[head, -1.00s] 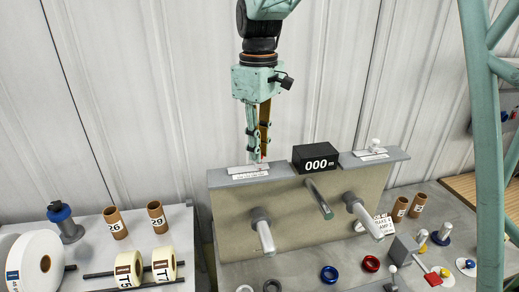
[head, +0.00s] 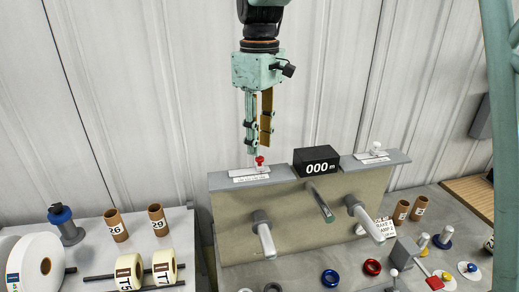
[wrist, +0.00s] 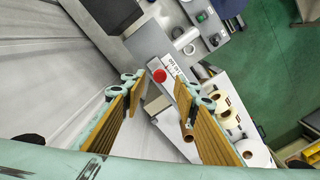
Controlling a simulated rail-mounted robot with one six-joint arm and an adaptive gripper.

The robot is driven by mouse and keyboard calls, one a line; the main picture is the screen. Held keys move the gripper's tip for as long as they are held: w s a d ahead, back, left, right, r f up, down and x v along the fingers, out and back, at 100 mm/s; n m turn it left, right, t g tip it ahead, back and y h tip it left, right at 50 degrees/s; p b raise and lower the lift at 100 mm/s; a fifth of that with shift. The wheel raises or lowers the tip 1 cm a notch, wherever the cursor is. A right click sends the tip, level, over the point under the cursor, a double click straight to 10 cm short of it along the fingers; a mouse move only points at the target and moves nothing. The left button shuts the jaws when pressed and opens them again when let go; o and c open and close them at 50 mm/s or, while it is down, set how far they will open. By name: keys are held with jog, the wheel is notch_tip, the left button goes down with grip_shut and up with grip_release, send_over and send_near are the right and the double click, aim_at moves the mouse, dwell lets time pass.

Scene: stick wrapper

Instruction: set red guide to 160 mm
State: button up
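The red guide's round knob (head: 260,160) stands on a white scale plate (head: 249,174) on the left part of the machine's top ledge. The scale figures are too small to read. My gripper (head: 257,149) hangs just above the knob, pointing down and apart from it. In the wrist view its two fingers (wrist: 158,84) are spread, with the red knob (wrist: 159,76) showing in the gap between their tips. Nothing is held.
A black display box (head: 317,160) reading 000 stands on the ledge right of the knob. A white knob (head: 376,147) sits on the right ledge plate. A side table at left holds rolls (head: 131,270) and cardboard tubes (head: 116,225).

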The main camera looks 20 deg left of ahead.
aim_at(260, 157)
notch_tip(260, 157, up, 8)
jog(key=shift+r, duration=0.2)
dwell(0.3)
jog(key=shift+d, duration=0.1)
